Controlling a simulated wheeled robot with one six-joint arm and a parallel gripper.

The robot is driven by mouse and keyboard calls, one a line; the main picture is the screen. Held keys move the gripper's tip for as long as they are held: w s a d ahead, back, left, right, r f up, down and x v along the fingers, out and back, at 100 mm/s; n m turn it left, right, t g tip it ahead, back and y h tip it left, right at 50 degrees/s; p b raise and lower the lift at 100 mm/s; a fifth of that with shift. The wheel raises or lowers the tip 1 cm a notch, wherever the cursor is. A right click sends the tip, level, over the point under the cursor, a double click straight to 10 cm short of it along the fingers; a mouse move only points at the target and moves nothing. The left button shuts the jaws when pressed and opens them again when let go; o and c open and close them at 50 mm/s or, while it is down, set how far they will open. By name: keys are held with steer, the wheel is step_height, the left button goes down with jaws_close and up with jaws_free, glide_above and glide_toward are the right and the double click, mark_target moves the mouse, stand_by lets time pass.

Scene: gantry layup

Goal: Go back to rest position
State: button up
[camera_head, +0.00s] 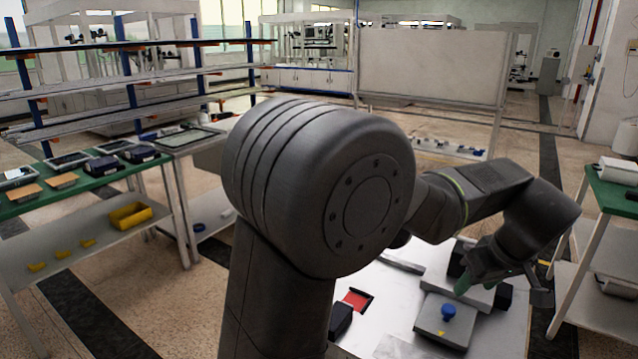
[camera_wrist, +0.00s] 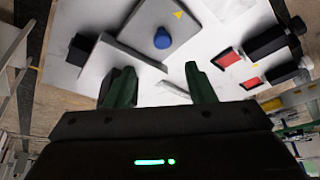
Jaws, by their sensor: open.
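My gripper (camera_wrist: 158,88) shows in the wrist view with its two green fingers apart and nothing between them. In the head view my arm reaches out to the right, and the gripper is partly hidden at its end above the white worktable (camera_head: 505,340). A grey plate with a blue knob (camera_head: 448,312) lies on that table below the gripper. The knob also shows in the wrist view (camera_wrist: 162,38), beyond the fingertips and apart from them.
A red block (camera_head: 356,299) lies on the worktable, partly hidden by my arm. A green-topped bench (camera_head: 90,178) with small devices stands left, a yellow bin (camera_head: 130,215) on its shelf. Another green-topped bench (camera_head: 612,196) stands right. A white panel (camera_head: 430,65) stands behind.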

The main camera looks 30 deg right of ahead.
mark_target(451, 309)
steer(key=x, duration=1.1)
steer(key=shift+w+f+b, duration=0.1)
steer(key=shift+w+b, duration=0.15)
steer(key=shift+b, duration=0.1)
steer(key=p+v, duration=0.1)
steer(key=v, duration=1.3)
steer(key=b+x, duration=0.1)
steer(key=x, duration=1.3)
steer(key=shift+f, duration=0.25)
steer(key=w+a+p, duration=0.2)
steer(key=w+a, duration=0.2)
steer(key=w, duration=0.5)
steer(key=w+a+p, duration=0.3)
steer(key=w+a, duration=0.2)
steer(key=w, duration=0.4)
steer(key=w+a+r+p, duration=0.1)
steer(key=w+a+p, duration=0.1)
steer(key=w+a, duration=0.3)
steer(key=shift+w+a, duration=0.2)
steer(key=shift+w, duration=1.9)
steer(key=v, duration=1.3)
steer(key=shift+s+d, duration=0.2)
steer(key=shift+s, duration=0.1)
